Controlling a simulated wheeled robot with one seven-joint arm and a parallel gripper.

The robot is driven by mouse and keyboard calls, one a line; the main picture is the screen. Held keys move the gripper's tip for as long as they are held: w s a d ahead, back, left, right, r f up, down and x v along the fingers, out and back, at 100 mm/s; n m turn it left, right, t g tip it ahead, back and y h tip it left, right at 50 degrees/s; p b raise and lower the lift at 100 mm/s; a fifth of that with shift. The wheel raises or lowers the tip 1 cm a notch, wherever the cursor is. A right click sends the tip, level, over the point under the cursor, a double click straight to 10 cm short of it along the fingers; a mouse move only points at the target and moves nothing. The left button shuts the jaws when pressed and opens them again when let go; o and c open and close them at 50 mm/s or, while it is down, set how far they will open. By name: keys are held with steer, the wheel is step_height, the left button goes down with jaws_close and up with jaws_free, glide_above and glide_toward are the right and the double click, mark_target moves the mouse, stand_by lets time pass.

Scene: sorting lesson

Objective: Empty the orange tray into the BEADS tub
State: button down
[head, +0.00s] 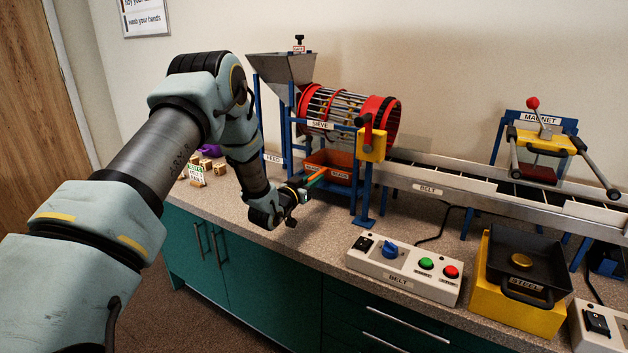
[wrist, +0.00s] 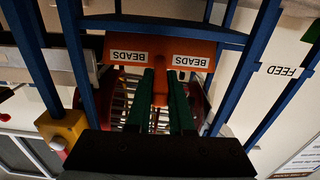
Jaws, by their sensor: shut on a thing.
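The orange tray (head: 345,157) sits under the sieve, inside its blue frame, with BEADS labels on its front. It also shows in the wrist view (wrist: 160,48), upside down there. My gripper (head: 316,178) reaches in from the left at the front of the tray. In the wrist view its green fingers (wrist: 163,84) are shut on the tray's orange handle (wrist: 160,98). The tray's contents cannot be made out. I see no separate tub labelled BEADS in either view.
The sieve drum (head: 340,108) and blue legs (head: 364,200) closely surround the tray. A belt control box (head: 405,270) stands to the front right. A yellow block with a black STEEL tray (head: 520,270) stands farther right. Small wooden blocks (head: 196,174) lie behind my arm.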

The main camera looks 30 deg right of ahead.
steer(key=shift+r, duration=0.6)
stand_by(0.3)
steer(key=shift+a, duration=0.1)
steer(key=b+v, duration=0.1)
steer(key=v, duration=2)
stand_by(0.8)
steer(key=shift+r, duration=0.15)
steer(key=shift+r+p, duration=1.5)
steer(key=shift+r, duration=1.45)
